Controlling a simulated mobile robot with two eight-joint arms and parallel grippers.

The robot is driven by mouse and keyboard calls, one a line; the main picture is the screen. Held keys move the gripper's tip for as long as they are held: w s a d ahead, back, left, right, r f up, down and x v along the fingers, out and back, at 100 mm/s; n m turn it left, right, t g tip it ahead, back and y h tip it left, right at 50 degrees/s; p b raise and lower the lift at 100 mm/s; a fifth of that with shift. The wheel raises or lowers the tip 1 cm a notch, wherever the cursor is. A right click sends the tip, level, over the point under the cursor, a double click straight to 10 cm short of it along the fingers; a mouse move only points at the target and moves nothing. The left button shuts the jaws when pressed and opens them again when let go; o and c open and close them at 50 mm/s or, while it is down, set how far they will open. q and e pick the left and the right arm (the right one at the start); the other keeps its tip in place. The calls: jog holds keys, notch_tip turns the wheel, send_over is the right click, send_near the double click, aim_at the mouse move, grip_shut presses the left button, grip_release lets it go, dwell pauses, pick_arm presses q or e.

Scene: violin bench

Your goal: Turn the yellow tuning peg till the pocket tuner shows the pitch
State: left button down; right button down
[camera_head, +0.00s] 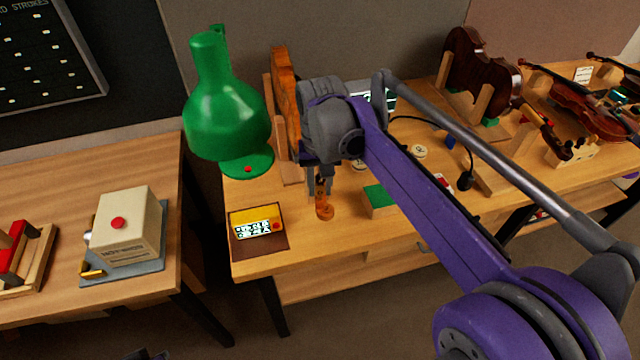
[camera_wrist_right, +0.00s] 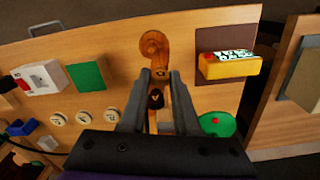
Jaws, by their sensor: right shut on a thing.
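The pocket tuner (camera_head: 257,226) is a yellow box on a brown mat at the bench's front left. Its lit display faces front, but the characters are too small to read; it also shows in the right wrist view (camera_wrist_right: 225,68). My right gripper (camera_head: 320,188) points down just behind the orange-brown violin scroll (camera_head: 325,209). In the right wrist view, its fingers (camera_wrist_right: 158,92) stand on both sides of a dark peg head (camera_wrist_right: 156,100) with a pale mark, and are shut on it. I see no clearly yellow peg; finger contact is partly hidden.
A green lamp (camera_head: 222,105) stands left of my right gripper. A green block (camera_head: 380,199) lies to its right, near round labelled discs (camera_head: 419,151). An upright orange violin body (camera_head: 284,95) and a dark one (camera_head: 475,68) stand at the back.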

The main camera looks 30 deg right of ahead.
aim_at(320, 187)
jog(key=shift+m, duration=0.7)
jog(key=c, duration=0.6)
grip_release()
jog(key=shift+c, duration=0.2)
notch_tip(320, 187, up, 11)
jog(key=shift+p, duration=0.35)
dwell(0.5)
